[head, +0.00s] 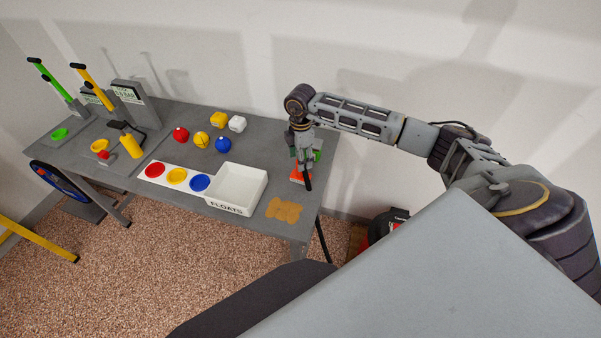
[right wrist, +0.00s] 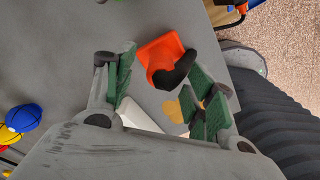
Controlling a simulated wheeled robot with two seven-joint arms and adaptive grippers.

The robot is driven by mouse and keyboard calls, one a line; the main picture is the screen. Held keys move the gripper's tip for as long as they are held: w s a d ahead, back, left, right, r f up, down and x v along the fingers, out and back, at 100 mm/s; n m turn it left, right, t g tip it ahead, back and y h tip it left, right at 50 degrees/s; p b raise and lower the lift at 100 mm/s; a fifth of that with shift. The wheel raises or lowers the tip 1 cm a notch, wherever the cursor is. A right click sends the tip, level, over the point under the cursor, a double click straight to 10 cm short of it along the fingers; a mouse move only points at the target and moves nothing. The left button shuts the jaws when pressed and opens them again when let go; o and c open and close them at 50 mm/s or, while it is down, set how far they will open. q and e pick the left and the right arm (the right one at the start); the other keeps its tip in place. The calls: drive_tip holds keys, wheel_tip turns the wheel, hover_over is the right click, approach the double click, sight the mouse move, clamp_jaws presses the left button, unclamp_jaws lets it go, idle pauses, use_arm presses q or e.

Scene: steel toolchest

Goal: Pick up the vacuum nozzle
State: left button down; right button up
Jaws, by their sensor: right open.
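An orange piece with a black rounded part, which looks like the vacuum nozzle (head: 296,175), lies at the right end of the grey table. In the right wrist view the nozzle (right wrist: 159,50) shows its orange body and black end between and beyond the green finger pads. My right gripper (head: 304,158) is above it, pointing down, and partly hides it in the head view. In the right wrist view my right gripper (right wrist: 164,82) is open, with pads apart on both sides. Whether a pad touches the nozzle cannot be told. My left gripper is not in view.
A white bin marked FLOATS (head: 231,208) stands left of the nozzle, with tan patches (head: 284,210) on the table nearby. A red and black object (head: 388,224) is on the floor at right.

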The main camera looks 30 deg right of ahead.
sight(296, 177)
drive_tip(key=shift+f, duration=0.8)
drive_tip(key=shift+f+p, duration=0.6)
drive_tip(key=shift+f, duration=2)
drive_tip(key=c, duration=1.2)
